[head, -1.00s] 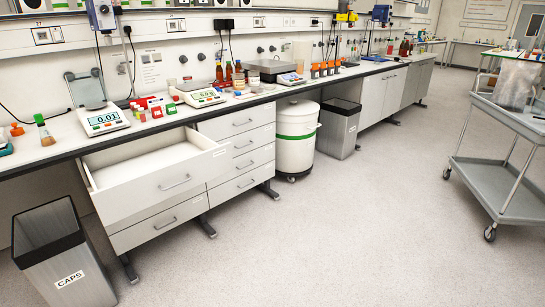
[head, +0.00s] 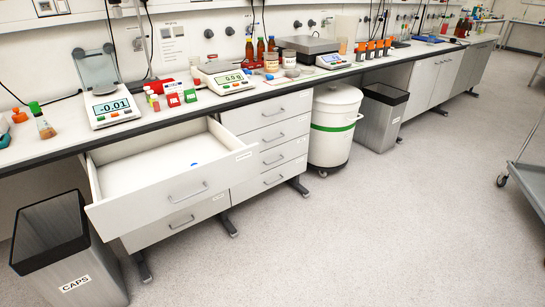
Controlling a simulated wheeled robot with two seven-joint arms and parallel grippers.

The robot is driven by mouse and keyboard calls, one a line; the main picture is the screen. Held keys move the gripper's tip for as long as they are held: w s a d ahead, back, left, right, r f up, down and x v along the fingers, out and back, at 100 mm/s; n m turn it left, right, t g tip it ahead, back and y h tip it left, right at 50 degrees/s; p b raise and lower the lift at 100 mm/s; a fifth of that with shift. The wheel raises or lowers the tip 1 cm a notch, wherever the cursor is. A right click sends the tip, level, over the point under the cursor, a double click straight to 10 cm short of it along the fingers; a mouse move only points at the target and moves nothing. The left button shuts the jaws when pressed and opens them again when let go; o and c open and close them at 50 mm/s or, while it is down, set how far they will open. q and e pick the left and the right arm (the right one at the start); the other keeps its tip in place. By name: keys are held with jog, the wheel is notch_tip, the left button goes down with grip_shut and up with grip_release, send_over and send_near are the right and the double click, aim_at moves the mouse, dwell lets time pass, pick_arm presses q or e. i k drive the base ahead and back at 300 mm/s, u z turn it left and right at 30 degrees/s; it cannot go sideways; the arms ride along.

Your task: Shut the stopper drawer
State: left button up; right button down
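The stopper drawer (head: 150,206) is the top drawer of the left cabinet under the bench. It is pulled well out, and its white inside (head: 150,165) shows. A small blue thing (head: 194,164) lies in it near the right side. A metal bar handle (head: 188,192) is on its front. A small label sits at the drawer's right edge, too small to read. Neither of my grippers shows in the head view.
A bin marked CAPS (head: 70,262) stands on the floor left of the drawer. Scales, bottles and small boxes stand on the bench (head: 150,122). A white drum (head: 333,125) and a grey bin (head: 380,117) stand farther right. The floor in front is clear.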

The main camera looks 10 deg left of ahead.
aim_at(136, 182)
jog(key=u, duration=0.55)
jog(key=i, duration=1)
jog(key=u, duration=0.8)
